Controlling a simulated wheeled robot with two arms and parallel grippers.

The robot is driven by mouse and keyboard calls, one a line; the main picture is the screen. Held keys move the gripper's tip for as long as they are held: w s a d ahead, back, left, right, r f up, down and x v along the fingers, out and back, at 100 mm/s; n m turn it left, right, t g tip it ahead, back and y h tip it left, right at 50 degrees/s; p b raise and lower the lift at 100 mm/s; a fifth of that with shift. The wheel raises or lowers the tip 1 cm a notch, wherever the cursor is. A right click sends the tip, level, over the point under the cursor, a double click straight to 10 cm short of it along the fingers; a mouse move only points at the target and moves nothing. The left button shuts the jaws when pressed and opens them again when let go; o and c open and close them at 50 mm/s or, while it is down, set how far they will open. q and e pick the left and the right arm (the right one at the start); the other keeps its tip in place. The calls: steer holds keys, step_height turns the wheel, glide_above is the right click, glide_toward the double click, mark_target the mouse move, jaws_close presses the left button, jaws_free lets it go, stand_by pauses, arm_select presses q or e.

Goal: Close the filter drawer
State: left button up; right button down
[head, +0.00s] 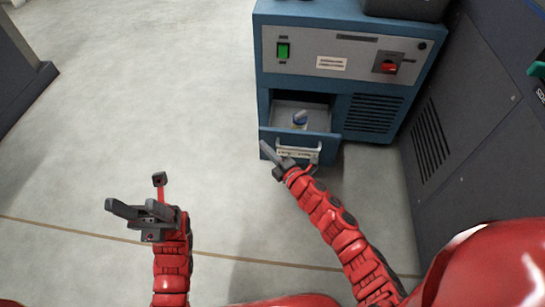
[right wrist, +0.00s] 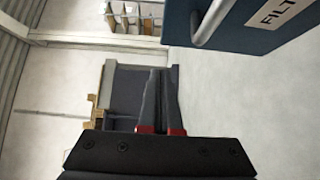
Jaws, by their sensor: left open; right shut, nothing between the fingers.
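The filter drawer (head: 325,143) is pulled out of the lower left of the blue cabinet (head: 262,60). A small blue and white object (head: 300,118) is inside it. Its front has a pale bar handle (head: 298,150) and a label. My right gripper (head: 265,147) is shut and empty at the left end of the drawer front; whether it touches is not clear. In the right wrist view the shut fingers (right wrist: 160,85) point past the blue drawer front (right wrist: 262,35), with the handle (right wrist: 212,22) at upper right. My left gripper (head: 140,210) is open and empty, out over the floor.
The cabinet has a green switch (head: 283,50), a red knob (head: 388,67) and a vent (head: 370,113). A dark grey cabinet (head: 465,120) stands close on the right. The floor (head: 130,100) to the left is clear.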

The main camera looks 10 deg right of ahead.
mark_target(260, 130)
steer(key=w, duration=0.1)
steer(key=w+d+b, duration=0.1)
steer(key=w, duration=0.1)
steer(key=shift+w+f+b, duration=0.1)
steer(key=shift+w+b, duration=0.2)
steer(key=shift+w+d, duration=0.1)
steer(key=shift+w, duration=0.1)
arm_select(q)
steer(key=s+a+r+m+t+y, duration=0.2)
steer(key=s+m+y, duration=0.1)
steer(key=m+y, duration=0.4)
steer(key=s+a+r+m+t+y, duration=0.2)
steer(key=m+y, duration=0.4)
steer(key=y, duration=0.6)
steer(key=shift+s+a+r+m+t+y, duration=0.35)
steer(key=shift+s+r, duration=0.35)
steer(key=shift+s, duration=0.55)
steer(key=shift+d, duration=0.15)
